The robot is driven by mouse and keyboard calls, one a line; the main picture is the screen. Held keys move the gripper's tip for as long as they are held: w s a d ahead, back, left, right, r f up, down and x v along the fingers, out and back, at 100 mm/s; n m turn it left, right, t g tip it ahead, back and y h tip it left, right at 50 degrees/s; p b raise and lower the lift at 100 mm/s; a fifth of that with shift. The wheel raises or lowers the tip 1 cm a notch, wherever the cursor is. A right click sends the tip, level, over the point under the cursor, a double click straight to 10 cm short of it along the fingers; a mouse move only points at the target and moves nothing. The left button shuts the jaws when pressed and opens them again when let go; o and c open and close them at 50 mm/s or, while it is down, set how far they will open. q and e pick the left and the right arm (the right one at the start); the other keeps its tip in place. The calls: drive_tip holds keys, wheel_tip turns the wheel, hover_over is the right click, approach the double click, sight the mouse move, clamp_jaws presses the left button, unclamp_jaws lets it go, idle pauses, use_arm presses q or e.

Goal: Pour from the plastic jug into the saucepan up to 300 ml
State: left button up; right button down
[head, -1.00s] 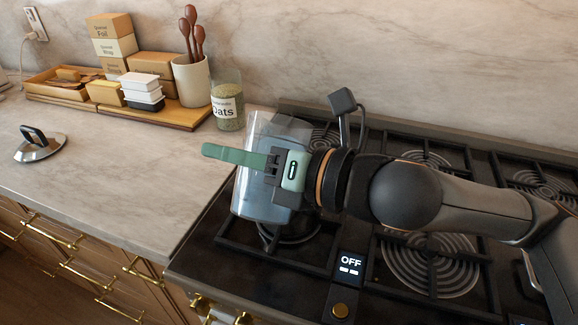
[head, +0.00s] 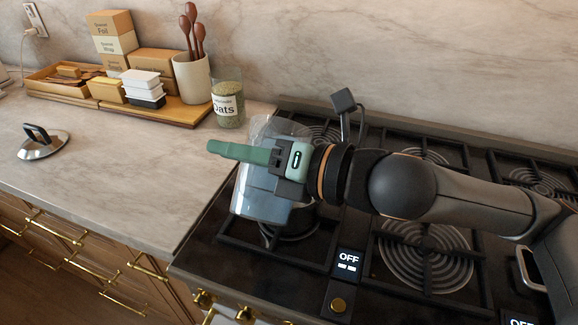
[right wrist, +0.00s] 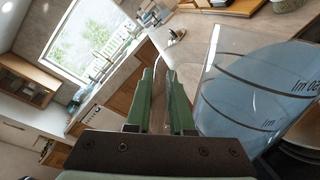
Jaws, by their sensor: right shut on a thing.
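The plastic jug (head: 262,203) is clear, with bluish liquid inside. It hangs over the front left burner in the head view and leans a little. My right gripper (head: 222,149) is shut on its handle, its green fingers pointing left. In the right wrist view the jug (right wrist: 245,90) fills the right side, with dark level marks and ml lettering, and the clear handle lies between the fingers (right wrist: 161,85). My left gripper is out of view.
A lid (head: 43,143) lies on the left counter. The counter between is clear. Other burners (head: 428,258) are empty.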

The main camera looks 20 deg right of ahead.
drive_tip(key=shift+r, duration=0.2)
drive_tip(key=shift+w+d+r+m+p, duration=0.25)
drive_tip(key=shift+m+p, duration=0.15)
drive_tip(key=shift+p, duration=0.4)
drive_tip(key=shift+w+f+m+g+p, duration=0.1)
drive_tip(key=shift+w+m+g+p, duration=0.05)
drive_tip(key=shift+m+g+p, duration=0.15)
drive_tip(key=shift+f, duration=0.1)
drive_tip(key=shift+w+d+p, duration=0.15)
drive_tip(key=shift+p, duration=0.2)
drive_tip(key=shift+m, duration=0.3)
